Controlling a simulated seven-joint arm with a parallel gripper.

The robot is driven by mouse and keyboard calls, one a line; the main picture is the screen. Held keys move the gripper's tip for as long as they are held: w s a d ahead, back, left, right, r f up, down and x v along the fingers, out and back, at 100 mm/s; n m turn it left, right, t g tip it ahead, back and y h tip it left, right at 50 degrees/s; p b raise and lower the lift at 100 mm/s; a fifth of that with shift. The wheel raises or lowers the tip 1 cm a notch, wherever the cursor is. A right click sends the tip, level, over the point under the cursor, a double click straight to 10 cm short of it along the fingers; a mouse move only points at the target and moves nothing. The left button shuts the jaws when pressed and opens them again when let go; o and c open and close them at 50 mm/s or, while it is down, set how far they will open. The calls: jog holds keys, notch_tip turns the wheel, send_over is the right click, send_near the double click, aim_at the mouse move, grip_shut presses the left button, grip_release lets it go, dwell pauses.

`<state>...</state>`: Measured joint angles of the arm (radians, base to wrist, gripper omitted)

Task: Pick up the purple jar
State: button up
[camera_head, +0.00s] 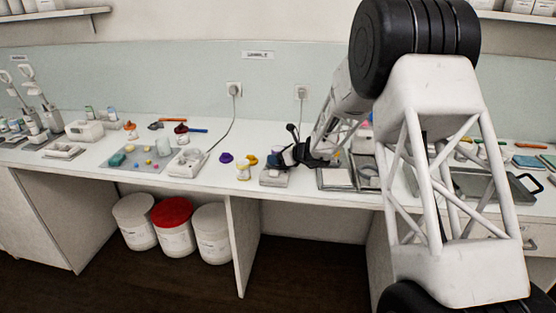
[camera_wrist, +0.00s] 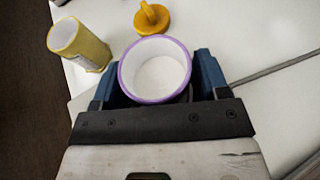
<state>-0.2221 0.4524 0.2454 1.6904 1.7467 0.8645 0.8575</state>
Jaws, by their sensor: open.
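In the wrist view, the purple jar (camera_wrist: 155,70) is an open, round pot with a purple rim and a white inside, seen from above. My gripper (camera_wrist: 156,78) is open, with one blue finger on each side of the jar. The jar is between the fingers; I cannot tell whether either one touches it. In the head view, my gripper (camera_head: 287,157) is low over the worktop, by a small grey device. The jar is hard to make out there, hidden by the gripper.
A yellow jar (camera_wrist: 80,46) stands just left of the gripper, with a yellow lid (camera_wrist: 152,19) beyond. A purple lid (camera_head: 226,158) lies farther left. The grey device (camera_head: 274,178) sits near the counter's front edge. Trays (camera_head: 335,179) are to the right. A cable crosses the counter behind.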

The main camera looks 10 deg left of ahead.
aim_at(273, 149)
jog(key=c, duration=0.8)
jog(key=shift+r, duration=0.15)
jog(key=shift+r, duration=1.45)
jog(key=shift+s+d+r, duration=0.1)
jog(key=shift+s+r, duration=0.1)
jog(key=shift+s, duration=0.05)
jog(key=s+d, duration=0.1)
jog(key=s, duration=0.3)
jog(key=s+d+r, duration=0.1)
jog(key=s+d, duration=0.1)
jog(key=s, duration=0.3)
jog(key=s+d, duration=0.2)
jog(key=s, duration=0.3)
jog(key=shift+s+d+r, duration=0.2)
jog(key=shift+s, duration=0.05)
